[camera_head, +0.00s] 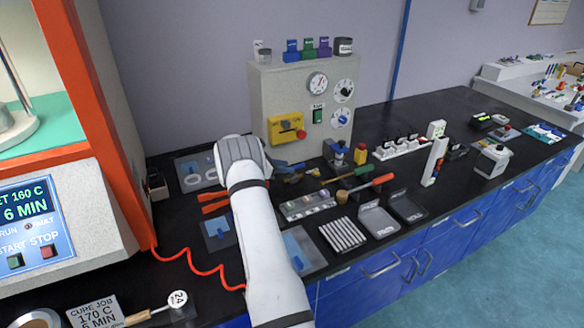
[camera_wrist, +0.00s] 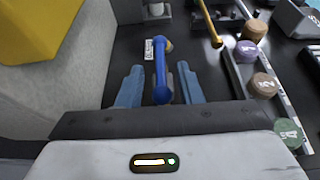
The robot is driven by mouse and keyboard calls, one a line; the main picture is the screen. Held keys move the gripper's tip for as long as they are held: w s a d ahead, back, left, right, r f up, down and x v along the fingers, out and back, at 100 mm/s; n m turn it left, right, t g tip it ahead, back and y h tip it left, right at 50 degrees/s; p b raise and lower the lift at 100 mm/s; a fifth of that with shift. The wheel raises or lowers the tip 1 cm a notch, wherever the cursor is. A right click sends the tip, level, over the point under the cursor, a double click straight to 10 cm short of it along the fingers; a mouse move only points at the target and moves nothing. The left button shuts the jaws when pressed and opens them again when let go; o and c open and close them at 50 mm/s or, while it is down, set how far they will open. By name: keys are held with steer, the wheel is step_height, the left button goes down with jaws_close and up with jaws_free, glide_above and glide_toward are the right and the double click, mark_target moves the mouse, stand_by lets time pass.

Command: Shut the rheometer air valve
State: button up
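A blue lever (camera_wrist: 161,72), which looks like the air valve's handle, lies between my gripper's fingers in the wrist view. It ends in a rounded knob close to the gripper body. A brass-coloured part and a small white label (camera_wrist: 149,50) are at its far end. My gripper (camera_wrist: 158,86) has two blue fingers, one on each side of the lever, with gaps visible on both sides. It is open and holds nothing. In the head view my gripper (camera_head: 285,168) is low over the bench in front of the grey cabinet, and I cannot make out the lever there.
The grey cabinet (camera_head: 281,90) with gauges and a yellow box (camera_head: 286,128) stands close behind. A rack of coloured caps (camera_head: 307,205), screwdrivers and trays (camera_head: 378,221) lie to the right.

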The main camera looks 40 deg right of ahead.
steer(key=x, duration=0.4)
steer(key=shift+d+p, duration=0.1)
steer(key=shift+p, duration=0.2)
steer(key=shift+f, duration=0.1)
steer(key=shift+c, duration=0.4)
jaws_close()
